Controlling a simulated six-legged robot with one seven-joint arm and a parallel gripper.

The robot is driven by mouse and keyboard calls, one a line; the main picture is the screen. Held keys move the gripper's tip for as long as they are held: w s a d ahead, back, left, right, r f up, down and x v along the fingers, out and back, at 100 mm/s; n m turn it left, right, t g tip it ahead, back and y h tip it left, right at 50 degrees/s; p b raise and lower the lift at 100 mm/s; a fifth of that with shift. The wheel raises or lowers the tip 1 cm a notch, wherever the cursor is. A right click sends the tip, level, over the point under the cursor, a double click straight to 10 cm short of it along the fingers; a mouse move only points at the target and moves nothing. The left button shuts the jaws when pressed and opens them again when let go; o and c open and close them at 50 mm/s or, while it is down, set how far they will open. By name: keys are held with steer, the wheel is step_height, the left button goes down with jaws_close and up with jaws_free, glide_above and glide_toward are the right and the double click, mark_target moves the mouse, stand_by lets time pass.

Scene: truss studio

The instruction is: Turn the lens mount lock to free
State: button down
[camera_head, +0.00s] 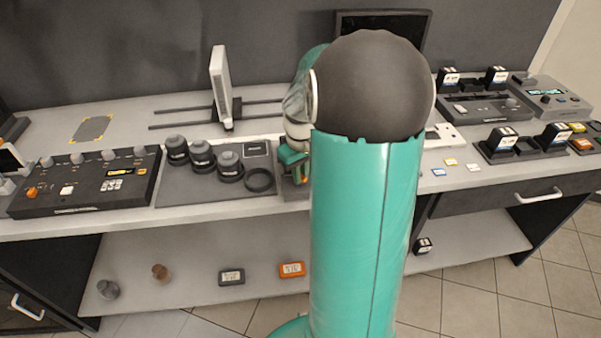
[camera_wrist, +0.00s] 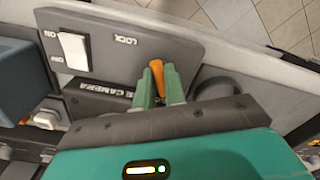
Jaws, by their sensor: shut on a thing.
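In the wrist view an orange lever (camera_wrist: 157,68) stands out from a dark grey panel (camera_wrist: 180,42). The word LOCK (camera_wrist: 125,41) is printed beside it. My gripper (camera_wrist: 160,88) has its two green fingers shut on the lever, one on each side, with its orange end showing between them. In the head view my gripper (camera_head: 293,160) shows only in part, beside a small orange spot (camera_head: 304,174). My arm hides most of the lens mount there. No FREE mark is readable.
A white rocker switch (camera_wrist: 73,50) is on the same panel. In the head view, several dark lenses (camera_head: 202,157) stand on a grey mat left of my arm, with a black ring (camera_head: 259,180) close by. A control box (camera_head: 85,182) is farther left. Small cards (camera_head: 450,162) lie right.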

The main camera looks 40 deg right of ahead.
steer(key=n, duration=1.2)
steer(key=shift+n, duration=0.3)
stand_by(0.3)
steer(key=c, duration=1.5)
jaws_free()
steer(key=shift+r, duration=0.1)
step_height(320, 180, up, 14)
